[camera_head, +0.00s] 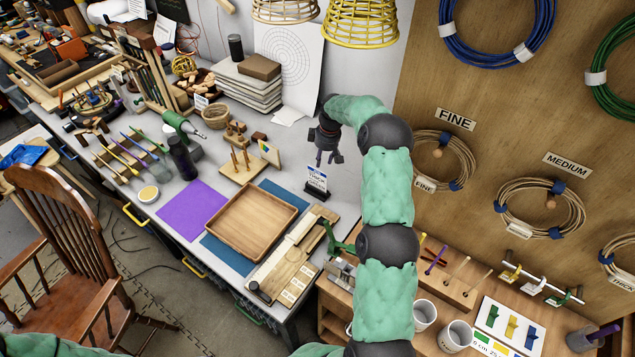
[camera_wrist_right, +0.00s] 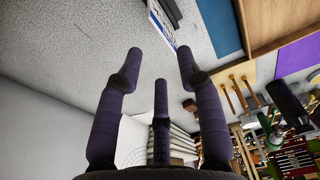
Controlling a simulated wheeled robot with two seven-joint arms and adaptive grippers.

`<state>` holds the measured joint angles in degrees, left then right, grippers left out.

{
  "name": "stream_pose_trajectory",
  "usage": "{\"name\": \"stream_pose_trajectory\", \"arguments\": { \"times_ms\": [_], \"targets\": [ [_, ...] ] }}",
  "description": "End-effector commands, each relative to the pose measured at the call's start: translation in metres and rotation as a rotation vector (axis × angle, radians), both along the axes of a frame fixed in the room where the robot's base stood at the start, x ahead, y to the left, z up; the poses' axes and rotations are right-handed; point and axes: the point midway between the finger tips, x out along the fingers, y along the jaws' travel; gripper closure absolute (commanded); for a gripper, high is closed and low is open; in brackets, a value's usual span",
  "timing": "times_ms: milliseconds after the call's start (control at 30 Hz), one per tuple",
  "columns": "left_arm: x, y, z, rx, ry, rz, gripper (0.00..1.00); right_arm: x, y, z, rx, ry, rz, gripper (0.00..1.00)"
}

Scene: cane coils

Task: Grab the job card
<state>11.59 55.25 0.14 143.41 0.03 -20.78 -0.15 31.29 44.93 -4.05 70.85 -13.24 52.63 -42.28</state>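The job card (camera_head: 316,178) looks like a small white and blue printed card in a dark stand, upright on the grey bench. In the right wrist view the card (camera_wrist_right: 160,22) shows at the top, beyond the fingertips, partly cut off by the frame edge. My right gripper (camera_head: 328,158) hangs just above and behind the card, fingers pointing down. In the right wrist view its dark fingers (camera_wrist_right: 160,68) are spread apart with nothing between them. The fingers appear clear of the card. My left gripper is out of view.
A wooden tray (camera_head: 253,222) on a blue mat (camera_head: 222,256) lies left of the card. A peg stand (camera_head: 243,168) with a small coloured card is behind the tray. A wooden measuring board (camera_head: 292,262) lies in front. Paper stacks (camera_head: 245,87) and coil panel (camera_head: 480,120) flank the arm.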

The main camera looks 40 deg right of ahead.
Motion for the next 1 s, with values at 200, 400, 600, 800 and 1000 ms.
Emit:
{"name": "stream_pose_trajectory", "arguments": {
  "times_ms": [200,400,600,800,1000],
  "targets": [
    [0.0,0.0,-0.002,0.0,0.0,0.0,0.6,0.004,0.002,-0.026,0.001,0.001,0.0,0.63],
    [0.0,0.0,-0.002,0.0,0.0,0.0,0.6,0.008,0.002,-0.05,0.0,0.0,0.0,0.63],
    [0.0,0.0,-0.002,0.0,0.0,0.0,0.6,0.011,0.004,-0.06,-0.001,-0.001,0.0,0.63],
    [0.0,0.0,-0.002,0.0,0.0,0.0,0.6,0.02,0.009,-0.083,0.0,0.0,0.0,0.63],
    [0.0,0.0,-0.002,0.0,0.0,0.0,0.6,0.023,0.009,-0.103,-0.001,-0.001,-0.001,0.63]
  ]
}}
